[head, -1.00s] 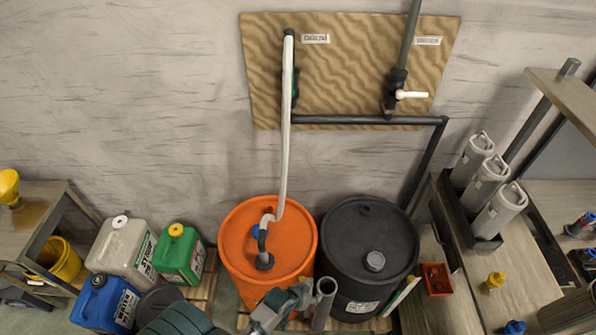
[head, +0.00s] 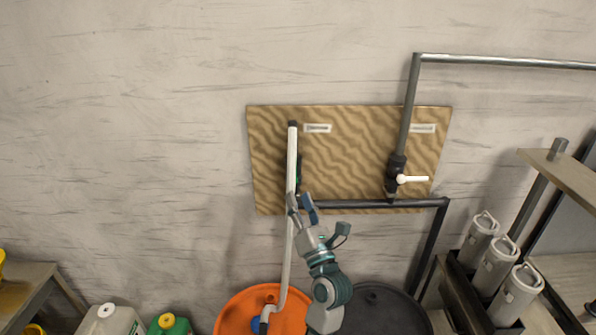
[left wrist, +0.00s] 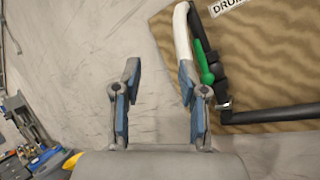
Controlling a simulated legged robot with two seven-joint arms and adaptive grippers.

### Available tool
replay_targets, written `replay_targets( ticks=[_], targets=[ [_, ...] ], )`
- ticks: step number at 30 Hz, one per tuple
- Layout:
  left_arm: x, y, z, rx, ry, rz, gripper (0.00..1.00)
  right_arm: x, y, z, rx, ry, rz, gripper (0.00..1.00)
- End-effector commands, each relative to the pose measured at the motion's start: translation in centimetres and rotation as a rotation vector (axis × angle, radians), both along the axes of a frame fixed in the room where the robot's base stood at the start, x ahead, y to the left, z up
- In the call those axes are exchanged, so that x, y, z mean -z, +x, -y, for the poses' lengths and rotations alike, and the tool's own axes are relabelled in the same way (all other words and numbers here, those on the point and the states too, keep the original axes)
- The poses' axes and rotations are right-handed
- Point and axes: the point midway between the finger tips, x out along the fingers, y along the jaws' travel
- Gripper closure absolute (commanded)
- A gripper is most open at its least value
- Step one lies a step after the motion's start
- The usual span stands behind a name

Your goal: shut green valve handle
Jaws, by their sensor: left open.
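The green valve handle (left wrist: 204,62) sits on a dark valve body on the wooden board. In the left wrist view it is upright, slightly tilted, just beyond the right finger. In the head view only a sliver of the green handle (head: 298,174) shows, mostly hidden behind the white hose (head: 291,158). My left gripper (head: 303,207) is open and empty, below the valve near the lower edge of the board. It also shows in the left wrist view (left wrist: 158,85), fingers apart, with the handle outside them to the right. My right gripper is not in view.
The board (head: 345,165) also carries a white-handled valve (head: 411,179) on the right. A dark horizontal pipe (head: 370,204) runs along the board's bottom. An orange drum (head: 235,315) and a black drum (head: 385,312) stand below. The wall to the left is clear.

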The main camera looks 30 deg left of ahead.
Motion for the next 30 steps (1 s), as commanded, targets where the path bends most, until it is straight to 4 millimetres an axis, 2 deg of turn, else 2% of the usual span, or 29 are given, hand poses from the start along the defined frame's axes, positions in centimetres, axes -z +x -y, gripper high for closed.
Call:
replay_targets(
  ticks=[1, 3, 6, 9, 14, 17, 24, 30],
  targets=[
    [-0.7, 0.2, -0.6, 0.041, -0.161, 0.036, 0.58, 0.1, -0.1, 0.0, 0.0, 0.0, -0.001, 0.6],
    [-0.8, 0.8, -0.6, 0.109, -0.357, 0.048, 0.58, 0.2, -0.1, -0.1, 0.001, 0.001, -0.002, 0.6],
    [-1.0, 1.6, 0.7, 0.195, -0.539, 0.039, 0.58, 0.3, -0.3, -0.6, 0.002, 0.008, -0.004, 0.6],
    [-1.0, 2.1, 1.6, 0.246, -0.628, 0.023, 0.58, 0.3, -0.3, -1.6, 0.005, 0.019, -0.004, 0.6],
    [-1.0, 3.1, 1.4, 0.26, -0.653, 0.013, 0.58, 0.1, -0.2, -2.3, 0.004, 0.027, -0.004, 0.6],
    [-1.0, 4.3, 0.0, 0.257, -0.651, 0.013, 0.58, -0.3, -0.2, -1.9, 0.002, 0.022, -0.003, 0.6],
    [-1.0, 8.4, -4.4, 0.254, -0.653, 0.012, 0.58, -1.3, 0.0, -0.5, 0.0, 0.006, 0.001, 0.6],
    [-1.0, 11.8, -7.5, 0.254, -0.652, 0.012, 0.58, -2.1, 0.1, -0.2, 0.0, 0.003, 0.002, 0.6]
  ],
)
